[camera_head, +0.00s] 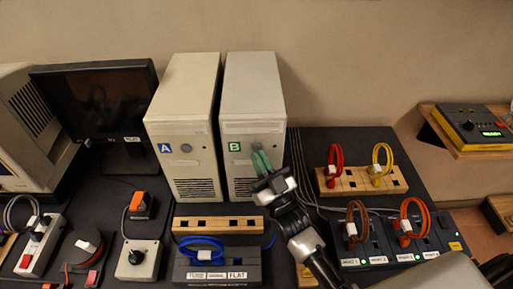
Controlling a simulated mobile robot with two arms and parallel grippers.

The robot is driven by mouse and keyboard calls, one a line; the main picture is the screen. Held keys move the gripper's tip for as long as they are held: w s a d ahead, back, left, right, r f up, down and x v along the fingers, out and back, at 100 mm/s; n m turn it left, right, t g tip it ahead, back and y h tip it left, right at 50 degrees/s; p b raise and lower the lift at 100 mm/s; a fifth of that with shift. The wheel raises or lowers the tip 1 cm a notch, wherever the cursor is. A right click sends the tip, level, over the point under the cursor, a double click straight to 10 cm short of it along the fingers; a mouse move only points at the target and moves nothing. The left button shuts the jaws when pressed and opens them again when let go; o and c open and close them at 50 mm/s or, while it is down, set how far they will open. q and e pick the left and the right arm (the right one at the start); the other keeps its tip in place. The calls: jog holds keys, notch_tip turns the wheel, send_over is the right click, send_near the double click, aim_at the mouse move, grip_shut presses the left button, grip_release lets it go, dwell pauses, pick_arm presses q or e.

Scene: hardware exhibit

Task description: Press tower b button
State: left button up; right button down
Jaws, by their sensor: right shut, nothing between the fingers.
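Tower B (251,100) is a beige computer tower with a green B label, standing upright at the back of the dark table. Tower A (186,105), with a blue A label, stands to its left and shows a round button (186,148) on its front. My right gripper (261,160) is shut and empty, with its fingertips at the front of tower B, right of the label. The fingers hide the place of tower B's button. I cannot tell whether they touch it. My left gripper is out of view.
A wooden block (218,225) and a dark box with a blue cable (202,248) sit in front of the towers. Coloured cable loops on a wooden rack (345,183) stand to the right. A black monitor (100,98) is at the left.

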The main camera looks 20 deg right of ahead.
jog(key=shift+w, duration=0.1)
dwell(0.5)
jog(key=shift+w+d, duration=0.15)
jog(key=shift+w, duration=0.3)
dwell(0.4)
jog(key=shift+s, duration=0.6)
jog(key=s+a+p, duration=0.2)
jog(key=s, duration=0.3)
jog(key=shift+s, duration=0.4)
dwell(0.5)
